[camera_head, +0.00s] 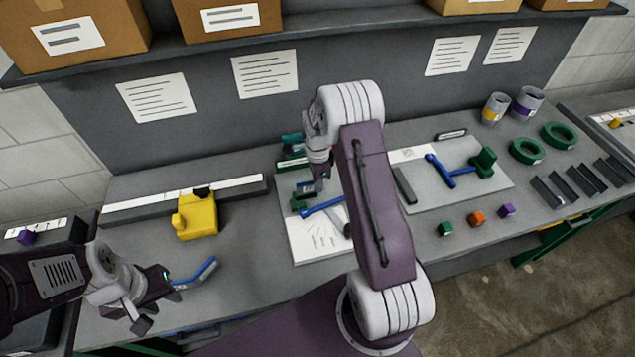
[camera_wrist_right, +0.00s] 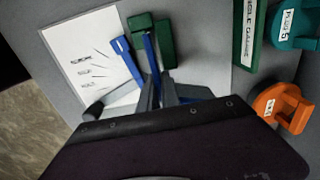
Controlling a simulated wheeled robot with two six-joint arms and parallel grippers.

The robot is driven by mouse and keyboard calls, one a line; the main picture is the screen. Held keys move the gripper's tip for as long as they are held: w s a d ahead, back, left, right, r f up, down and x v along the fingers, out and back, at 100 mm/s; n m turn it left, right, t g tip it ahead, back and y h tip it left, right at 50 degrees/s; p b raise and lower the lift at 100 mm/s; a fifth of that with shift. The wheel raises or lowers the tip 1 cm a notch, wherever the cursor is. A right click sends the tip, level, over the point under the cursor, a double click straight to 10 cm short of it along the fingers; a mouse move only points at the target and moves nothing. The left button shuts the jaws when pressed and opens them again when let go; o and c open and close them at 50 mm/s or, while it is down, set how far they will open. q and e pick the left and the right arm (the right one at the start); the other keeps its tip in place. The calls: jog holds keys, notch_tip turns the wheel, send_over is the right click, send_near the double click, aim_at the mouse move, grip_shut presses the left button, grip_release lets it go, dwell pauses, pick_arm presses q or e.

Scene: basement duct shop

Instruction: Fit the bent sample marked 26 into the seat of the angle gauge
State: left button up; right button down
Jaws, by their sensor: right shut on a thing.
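My right gripper (camera_wrist_right: 160,92) is shut on a blue strip (camera_wrist_right: 150,55), seemingly the bent sample; no 26 is readable. In the head view my right gripper (camera_head: 316,186) is over the left board, beside the green blocks. In the right wrist view, green blocks (camera_wrist_right: 165,42) stand at the strip's far end, with another blue bar (camera_wrist_right: 124,55) beside it. These seem to be the angle gauge; its seat is not clear and I cannot tell if the strip touches it.
A white printed sheet (camera_head: 306,246) lies under the gauge. A yellow block (camera_head: 197,215) stands left. A second board (camera_head: 425,207) with blue bars and a green block (camera_head: 484,162) is right. Small cubes, green rings (camera_head: 526,151) and dark channels lie farther right. A shelf overhangs the back.

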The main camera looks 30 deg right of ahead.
jog(key=shift+a, duration=0.1)
dwell(0.4)
jog(key=shift+f, duration=0.15)
jog(key=shift+f+b, duration=0.9)
jog(key=shift+f, duration=0.6)
jog(key=c, duration=1.5)
grip_release()
notch_tip(320, 180, up, 9)
jog(key=shift+r+b, duration=0.1)
jog(key=shift+b, duration=0.35)
